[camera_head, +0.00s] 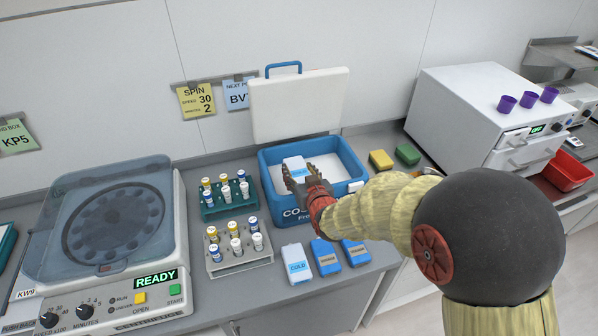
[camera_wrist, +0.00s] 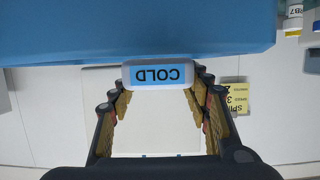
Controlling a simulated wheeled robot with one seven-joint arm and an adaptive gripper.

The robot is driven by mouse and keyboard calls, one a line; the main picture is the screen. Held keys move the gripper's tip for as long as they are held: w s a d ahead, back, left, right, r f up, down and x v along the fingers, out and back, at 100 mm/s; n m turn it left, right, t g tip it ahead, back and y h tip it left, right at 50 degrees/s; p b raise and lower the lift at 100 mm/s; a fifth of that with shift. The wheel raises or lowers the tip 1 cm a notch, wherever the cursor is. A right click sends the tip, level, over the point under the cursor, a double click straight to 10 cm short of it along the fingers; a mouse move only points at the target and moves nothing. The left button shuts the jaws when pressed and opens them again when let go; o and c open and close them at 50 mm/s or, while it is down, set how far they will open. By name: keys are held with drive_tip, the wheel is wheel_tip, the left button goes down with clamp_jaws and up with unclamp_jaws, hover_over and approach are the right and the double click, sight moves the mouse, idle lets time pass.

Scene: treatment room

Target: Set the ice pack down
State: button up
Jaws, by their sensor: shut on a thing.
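A white ice pack (camera_head: 295,166) with a blue COLD label is held between the fingers of my gripper (camera_head: 303,178), over the open blue cooler box (camera_head: 284,214). In the wrist view the ice pack (camera_wrist: 161,75) is squeezed between both fingertips of my gripper (camera_wrist: 160,90), its label upside down. The blue cooler wall (camera_wrist: 130,30) fills the top of that view, with the white lid (camera_wrist: 150,125) behind the pack. My gripper and arm hide part of the cooler's inside and front. I cannot tell how far the pack is above the cooler floor.
Another white COLD pack (camera_head: 297,262) and two blue packs (camera_head: 326,255) (camera_head: 355,252) lie in front of the cooler. Tube racks (camera_head: 237,250) (camera_head: 226,206) stand at its left, beside a centrifuge (camera_head: 110,240). Yellow (camera_head: 381,160) and green (camera_head: 408,154) blocks lie at its right.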

drive_tip(key=o, duration=1.3)
drive_tip(key=shift+r, duration=0.1)
drive_tip(key=shift+r+p, duration=0.8)
drive_tip(key=shift+p, duration=0.3)
drive_tip(key=s+d+r+m+g+h, duration=0.1)
drive_tip(key=s+d+r+g, duration=0.2)
drive_tip(key=s, duration=0.9)
drive_tip(key=s+d+r+m+g+h, duration=0.1)
drive_tip(key=s+d+r+g, duration=0.1)
drive_tip(key=s+d+r, duration=0.3)
drive_tip(key=s+d+r+m+g+h, duration=0.1)
drive_tip(key=s+d+r+g, duration=0.2)
drive_tip(key=s+d, duration=0.6)
drive_tip(key=s+r+p, duration=0.1)
drive_tip(key=s+r, duration=0.1)
drive_tip(key=s, duration=0.8)
drive_tip(key=shift+s+g+h, duration=0.3)
drive_tip(key=shift+s+h, duration=0.05)
drive_tip(key=shift+h, duration=0.05)
